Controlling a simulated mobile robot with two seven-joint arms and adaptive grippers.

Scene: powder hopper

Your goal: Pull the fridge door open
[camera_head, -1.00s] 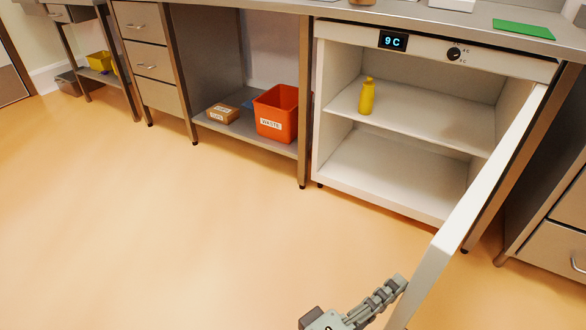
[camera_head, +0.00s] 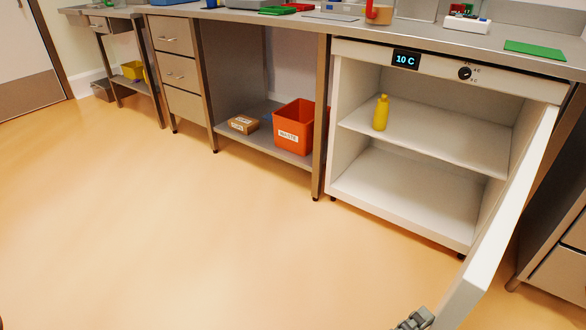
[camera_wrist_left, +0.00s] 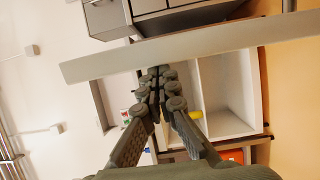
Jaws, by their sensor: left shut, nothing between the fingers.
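The white fridge door (camera_head: 503,225) stands wide open, swung out to the right of the fridge (camera_head: 345,130). Its near end runs out of the bottom of the head view. My left gripper (camera_head: 418,319) is at the bottom edge of the head view, beside the door's near part on the fridge-interior side. In the left wrist view its fingers (camera_wrist_left: 157,76) are shut with nothing between them. Their tips are close to the pale door edge (camera_wrist_left: 225,41); I cannot tell whether they touch. The door handle is not visible. My right gripper is not in view.
A yellow bottle (camera_head: 381,112) stands on the fridge's upper shelf. The display (camera_head: 406,60) reads 10 C. The floor (camera_head: 200,235) in front is clear.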

